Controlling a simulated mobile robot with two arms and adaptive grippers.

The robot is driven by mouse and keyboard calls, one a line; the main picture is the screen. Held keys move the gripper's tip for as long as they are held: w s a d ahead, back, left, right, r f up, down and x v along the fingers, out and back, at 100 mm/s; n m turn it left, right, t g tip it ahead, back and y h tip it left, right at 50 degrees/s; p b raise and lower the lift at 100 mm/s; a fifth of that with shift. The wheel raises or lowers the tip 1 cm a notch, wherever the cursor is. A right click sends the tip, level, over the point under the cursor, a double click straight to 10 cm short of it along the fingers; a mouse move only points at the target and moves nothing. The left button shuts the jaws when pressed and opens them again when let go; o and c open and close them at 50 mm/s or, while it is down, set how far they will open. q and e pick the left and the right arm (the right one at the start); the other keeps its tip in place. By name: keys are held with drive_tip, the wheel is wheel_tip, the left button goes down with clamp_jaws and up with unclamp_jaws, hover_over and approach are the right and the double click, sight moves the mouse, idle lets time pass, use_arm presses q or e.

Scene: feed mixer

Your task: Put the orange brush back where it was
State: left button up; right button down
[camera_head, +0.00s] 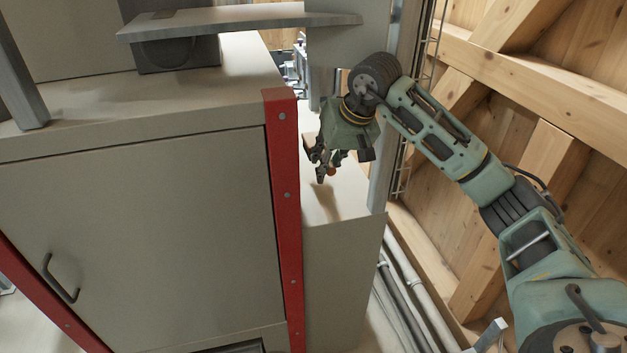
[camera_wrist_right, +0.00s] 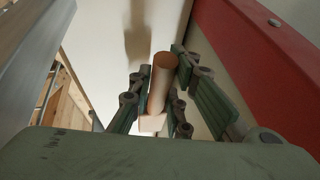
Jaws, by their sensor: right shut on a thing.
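My right gripper (camera_head: 325,172) is above the beige ledge beside the red upright in the head view. In the right wrist view my right gripper (camera_wrist_right: 155,105) is shut on the orange brush (camera_wrist_right: 162,80), whose rounded orange handle shows between the fingers. A shadow of the gripper falls on the ledge below. I cannot tell whether the brush touches the surface. My left gripper is not in view.
A beige cabinet (camera_head: 140,230) with a dark handle (camera_head: 60,279) and a red upright (camera_head: 284,200) stands close on the left. The beige ledge (camera_head: 345,212) has bare room at its front. A metal post (camera_head: 385,170) and wooden wall beams (camera_head: 530,90) are on the right.

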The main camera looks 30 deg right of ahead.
drive_tip(key=f, duration=0.2)
drive_tip(key=s+f+p, duration=0.1)
drive_tip(key=shift+f, duration=0.35)
drive_tip(key=f, duration=0.2)
drive_tip(key=f+p, duration=0.1)
drive_tip(key=f, duration=0.1)
drive_tip(key=shift+w, duration=0.25)
drive_tip(key=shift+f, duration=0.45)
drive_tip(key=shift+f, duration=0.1)
drive_tip(key=c, duration=2.1)
unclamp_jaws()
drive_tip(key=shift+f, duration=0.15)
drive_tip(key=o, duration=0.5)
